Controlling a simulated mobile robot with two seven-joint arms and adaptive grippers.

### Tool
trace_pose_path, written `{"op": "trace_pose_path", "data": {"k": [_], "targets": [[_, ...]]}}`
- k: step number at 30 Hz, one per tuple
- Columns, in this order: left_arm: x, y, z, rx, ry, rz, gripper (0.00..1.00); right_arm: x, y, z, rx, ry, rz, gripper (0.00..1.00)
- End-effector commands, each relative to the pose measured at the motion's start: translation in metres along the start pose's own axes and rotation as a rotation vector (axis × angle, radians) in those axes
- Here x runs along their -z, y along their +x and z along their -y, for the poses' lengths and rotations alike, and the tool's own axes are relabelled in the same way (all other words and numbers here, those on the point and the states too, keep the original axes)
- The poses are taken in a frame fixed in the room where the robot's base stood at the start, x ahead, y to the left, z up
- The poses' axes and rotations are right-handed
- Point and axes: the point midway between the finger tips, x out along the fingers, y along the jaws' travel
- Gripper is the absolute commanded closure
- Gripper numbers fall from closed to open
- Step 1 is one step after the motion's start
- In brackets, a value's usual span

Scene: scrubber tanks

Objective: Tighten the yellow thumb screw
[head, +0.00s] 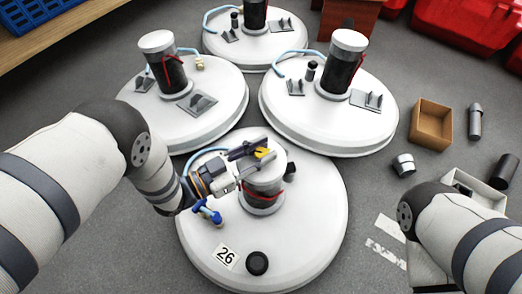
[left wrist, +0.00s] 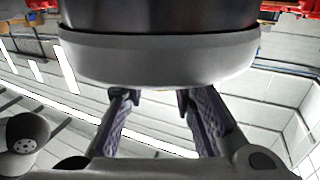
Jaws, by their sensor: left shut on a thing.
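The yellow thumb screw (head: 264,153) shows at the near tank's upright cylinder (head: 263,185), beside its pale cap. My left gripper (head: 250,151) reaches in from the left and is shut on the yellow thumb screw; its dark fingers partly hide it. In the left wrist view, my left gripper's two purple-grey fingers (left wrist: 158,103) point at the cylinder's pale rim (left wrist: 160,62). Only a thin hint of yellow shows under that rim, so the grip itself is mostly hidden there. My right arm is at the lower right of the head view, but its gripper is out of the picture.
Several similar tanks stand behind. An open brown box (head: 430,122) and loose cylinders lie on the floor to the right.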

Motion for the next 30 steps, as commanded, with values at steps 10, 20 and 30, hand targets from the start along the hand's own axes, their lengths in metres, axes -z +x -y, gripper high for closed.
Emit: {"op": "trace_pose_path", "data": {"k": [10, 20, 30], "targets": [[-0.003, 0.002, 0.001, -0.322, 0.004, -0.005, 1.0, 0.015, 0.018, 0.001, 0.0, -0.006, 0.033, 0.0], [0.0, 0.002, 0.001, -0.567, 0.005, -0.009, 1.0, 0.031, 0.029, 0.004, 0.002, -0.012, 0.04, 0.0], [0.003, 0.003, 0.0, -0.696, 0.004, -0.011, 1.0, 0.037, 0.033, 0.006, 0.003, -0.016, 0.038, 0.0]]}}
